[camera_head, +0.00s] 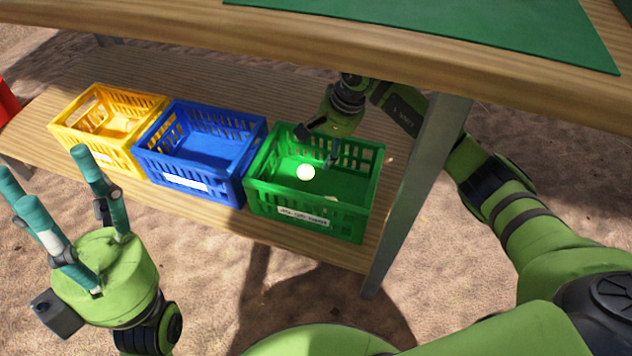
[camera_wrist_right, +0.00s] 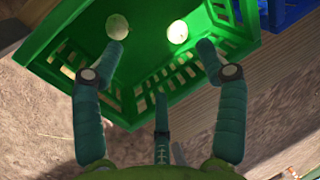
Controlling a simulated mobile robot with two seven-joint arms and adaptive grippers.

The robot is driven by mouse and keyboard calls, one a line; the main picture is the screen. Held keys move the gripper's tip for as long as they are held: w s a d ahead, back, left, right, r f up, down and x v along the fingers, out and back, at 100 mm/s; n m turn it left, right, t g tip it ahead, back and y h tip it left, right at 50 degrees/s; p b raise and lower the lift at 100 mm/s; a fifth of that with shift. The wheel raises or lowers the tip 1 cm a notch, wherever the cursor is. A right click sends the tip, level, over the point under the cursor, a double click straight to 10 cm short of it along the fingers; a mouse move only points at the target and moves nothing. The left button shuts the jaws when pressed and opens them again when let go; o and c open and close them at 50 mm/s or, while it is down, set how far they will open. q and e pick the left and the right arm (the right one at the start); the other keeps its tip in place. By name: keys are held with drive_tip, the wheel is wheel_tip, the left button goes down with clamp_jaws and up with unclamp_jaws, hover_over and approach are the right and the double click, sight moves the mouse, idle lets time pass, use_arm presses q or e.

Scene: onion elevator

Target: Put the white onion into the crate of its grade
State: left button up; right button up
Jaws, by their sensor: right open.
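Two pale, whitish onions show in the green crate (camera_head: 262,195). One onion (camera_head: 305,172) is brightly lit in the head view, and a bit of the other (camera_head: 331,198) shows low behind the front wall. In the right wrist view one onion (camera_wrist_right: 118,27) is just beyond the left fingertip and the other (camera_wrist_right: 178,32) lies between the fingertips. I cannot tell which is the task's onion. My right gripper (camera_head: 320,146) is open and empty over the green crate; its fingers are spread in the wrist view (camera_wrist_right: 160,48). My left gripper (camera_head: 45,170) is open and empty at the left.
A blue crate (camera_head: 190,192) and a yellow crate (camera_head: 85,150) stand left of the green one on the lower wooden shelf (camera_head: 225,226). The upper table (camera_head: 300,38) with a green mat (camera_head: 480,25) overhangs it. A metal leg (camera_head: 415,190) stands right of the green crate.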

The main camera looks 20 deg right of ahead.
drive_tip(key=v, duration=0.7)
drive_tip(key=shift+r, duration=0.25)
